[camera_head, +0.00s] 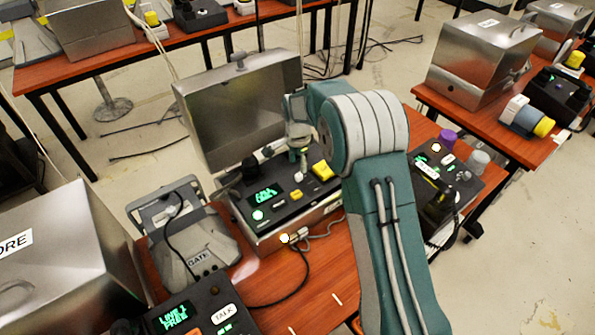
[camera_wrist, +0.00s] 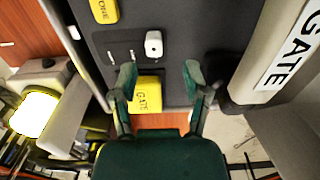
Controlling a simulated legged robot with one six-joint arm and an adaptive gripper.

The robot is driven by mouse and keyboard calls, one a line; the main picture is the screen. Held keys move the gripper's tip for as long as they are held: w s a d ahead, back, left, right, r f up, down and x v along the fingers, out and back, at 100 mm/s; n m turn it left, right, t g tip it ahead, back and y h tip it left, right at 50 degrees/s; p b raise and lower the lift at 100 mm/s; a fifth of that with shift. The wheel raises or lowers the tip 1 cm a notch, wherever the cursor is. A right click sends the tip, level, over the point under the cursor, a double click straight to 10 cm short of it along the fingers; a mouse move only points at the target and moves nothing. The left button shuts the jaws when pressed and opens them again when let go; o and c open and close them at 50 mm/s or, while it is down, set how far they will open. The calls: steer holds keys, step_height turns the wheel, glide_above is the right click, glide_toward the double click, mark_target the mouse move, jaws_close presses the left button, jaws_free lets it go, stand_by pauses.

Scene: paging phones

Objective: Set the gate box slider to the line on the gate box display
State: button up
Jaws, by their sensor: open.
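The gate box (camera_head: 285,240) stands open on the wooden table in the head view, its metal lid raised behind a black panel. Its display (camera_head: 262,195) shows green text too small to read surely. A small white knob (camera_wrist: 153,43), which looks like the slider, stands on the dark panel in the wrist view beside short slot marks. My gripper (camera_wrist: 160,75) is open and empty, its two fingers spread just short of the knob. A yellow block marked GATE (camera_wrist: 146,95) shows between the fingers. In the head view my arm hides part of the panel's right side.
A pale piece marked GATE (camera_wrist: 285,55) is close to my right finger in the wrist view. Another box (camera_head: 440,195) stands to the right, and a large metal box (camera_head: 60,265) at left. A phone with green display (camera_head: 175,318) is at the front, with loose cables nearby.

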step_height(320, 180, up, 7)
stand_by(0.3)
steer(key=shift+r, duration=0.1)
